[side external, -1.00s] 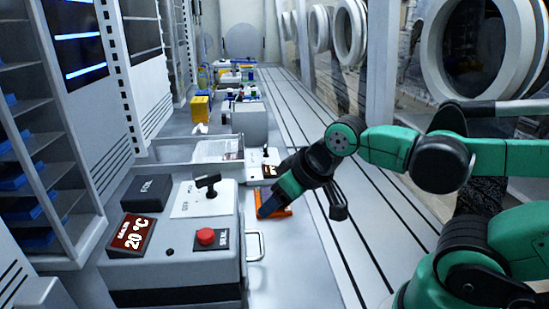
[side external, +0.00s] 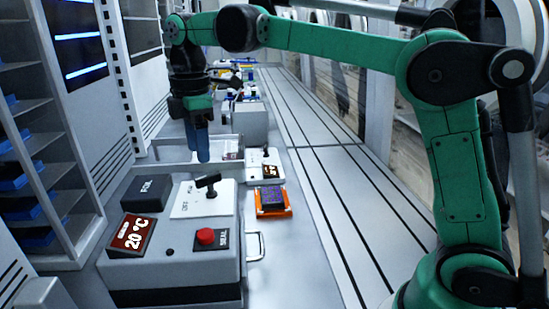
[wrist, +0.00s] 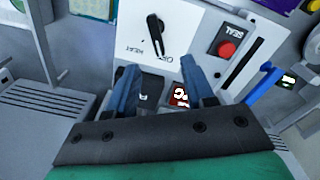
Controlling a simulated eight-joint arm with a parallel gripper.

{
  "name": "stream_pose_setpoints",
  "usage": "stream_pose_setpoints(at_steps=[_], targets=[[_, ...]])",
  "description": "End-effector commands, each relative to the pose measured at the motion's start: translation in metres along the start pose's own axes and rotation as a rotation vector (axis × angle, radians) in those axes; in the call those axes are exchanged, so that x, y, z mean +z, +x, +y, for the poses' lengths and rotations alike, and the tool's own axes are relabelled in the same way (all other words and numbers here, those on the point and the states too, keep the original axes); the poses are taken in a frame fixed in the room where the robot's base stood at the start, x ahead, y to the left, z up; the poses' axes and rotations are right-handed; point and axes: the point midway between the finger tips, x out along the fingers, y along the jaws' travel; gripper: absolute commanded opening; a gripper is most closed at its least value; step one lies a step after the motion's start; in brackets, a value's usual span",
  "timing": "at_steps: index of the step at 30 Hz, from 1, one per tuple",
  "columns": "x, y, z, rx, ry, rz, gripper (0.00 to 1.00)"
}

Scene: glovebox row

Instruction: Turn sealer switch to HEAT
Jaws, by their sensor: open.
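The sealer (side external: 170,268) is the grey box at the front left in the side external view. Its black lever switch (side external: 207,182) stands on a white plate. In the wrist view the switch (wrist: 156,30) lies just beyond my fingertips, with HEAT and OFF lettering on the plate beside it. My gripper (side external: 202,155) points down above the sealer's far edge, behind the switch in the side external view. In the wrist view my gripper (wrist: 162,75) shows two blue fingers spread apart with nothing between them. They appear apart from the lever.
A red SEAL button (side external: 206,236) and a red 20 °C display (side external: 132,234) are on the sealer. An orange tray (side external: 287,210) holding a dark purple block (side external: 271,197) lies to its right. Another switch unit (side external: 266,160) stands behind. The slotted bench at right is clear.

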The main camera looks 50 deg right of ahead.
Motion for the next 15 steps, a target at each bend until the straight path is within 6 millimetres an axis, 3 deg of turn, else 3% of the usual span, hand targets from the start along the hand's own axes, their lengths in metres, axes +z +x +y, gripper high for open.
stream_pose_setpoints(at_steps=[5,15], targets=[[-0.004,0.006,0.003,-0.026,-0.061,-0.011,0.47],[-0.004,0.045,0.002,-0.024,-0.059,-0.01,0.47]])
